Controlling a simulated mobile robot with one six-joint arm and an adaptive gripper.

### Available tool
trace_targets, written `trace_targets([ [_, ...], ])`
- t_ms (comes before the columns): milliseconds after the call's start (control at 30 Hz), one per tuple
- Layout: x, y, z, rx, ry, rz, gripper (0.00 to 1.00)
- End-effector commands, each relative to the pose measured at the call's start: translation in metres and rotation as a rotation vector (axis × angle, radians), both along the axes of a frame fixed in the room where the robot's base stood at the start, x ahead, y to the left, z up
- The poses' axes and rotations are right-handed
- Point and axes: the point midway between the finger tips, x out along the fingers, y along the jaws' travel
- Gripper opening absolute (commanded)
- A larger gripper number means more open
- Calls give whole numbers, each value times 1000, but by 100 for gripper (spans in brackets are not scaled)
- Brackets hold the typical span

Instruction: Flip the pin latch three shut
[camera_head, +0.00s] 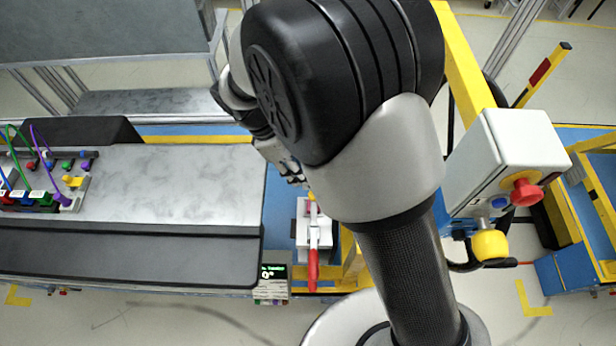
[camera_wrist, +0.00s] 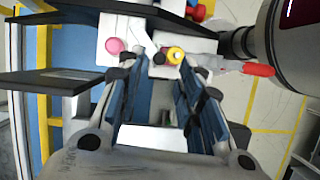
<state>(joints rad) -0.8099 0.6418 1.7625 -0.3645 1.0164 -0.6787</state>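Small dark latches with coloured knobs (camera_head: 68,164) sit at the far left of the grey panel in the head view; I cannot tell which is pin latch three. My gripper (camera_wrist: 160,70) is open, with a clear gap between its fingers in the wrist view. In the head view my gripper (camera_head: 291,172) is partly hidden by my arm, right of the panel and far from the latches. Its fingers point towards a white clamp block, which has a red handle (camera_wrist: 258,69), a yellow knob (camera_wrist: 175,54) and a pink knob (camera_wrist: 115,45).
The grey panel (camera_head: 180,180) is bare between the latches and its right edge. The white clamp block (camera_head: 302,232) stands right of it, beside a small display (camera_head: 272,272). Coloured cables (camera_head: 45,150) arch over the latch area. A control box (camera_head: 510,155) stands right of my arm.

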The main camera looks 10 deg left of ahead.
Motion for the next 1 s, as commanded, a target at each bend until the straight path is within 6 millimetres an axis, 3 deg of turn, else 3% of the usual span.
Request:
trace_targets([
  [100,1,-9,-21,-2,2,1,34],
  [300,3,-17,-41,-1,0,-1,34],
  [667,3,-18,-45,1,-1,0,34],
  [1000,3,-18,-45,1,-1,0,12],
])
